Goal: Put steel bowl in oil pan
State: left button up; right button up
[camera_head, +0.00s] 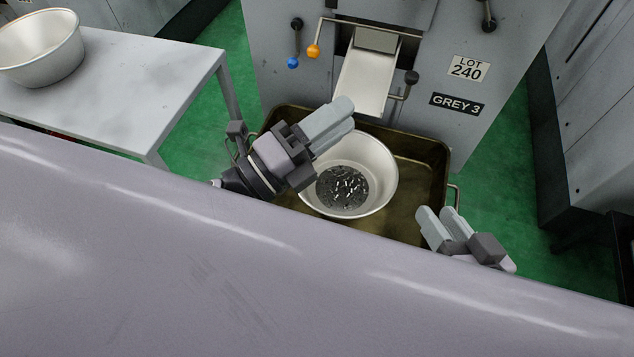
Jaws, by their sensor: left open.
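A steel bowl (381,168) with dark, glinting metal bits in its bottom stands upright inside the brown oil pan (421,172), below the chute. My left gripper (341,112) is open, above the bowl's upper left rim, and hides part of the bowl and pan. I cannot tell whether it touches the rim. My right gripper (437,218) is at the pan's right front corner, apart from the bowl. Its fingers lie close together in this view, so its opening is unclear. A second steel bowl (48,66) stands on the grey table at the left.
The grey table (135,90) fills the upper left. A grey machine labelled GREY 3 (457,104) stands behind the pan, with a chute (366,82) and levers above it. Green floor (500,200) shows to the right. My own body covers the front.

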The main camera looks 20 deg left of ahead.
pick_arm(q)
jog(key=s+f+n+g+y, duration=0.2)
jog(key=f+n, duration=0.3)
jog(key=n, duration=0.7)
jog(key=s+f+n+g+y, duration=0.2)
jog(key=s+f+n+y, duration=0.1)
jog(key=n, duration=1)
jog(key=shift+a+f+g, duration=0.3)
jog(key=shift+a+f, duration=0.1)
jog(key=shift+f, duration=0.5)
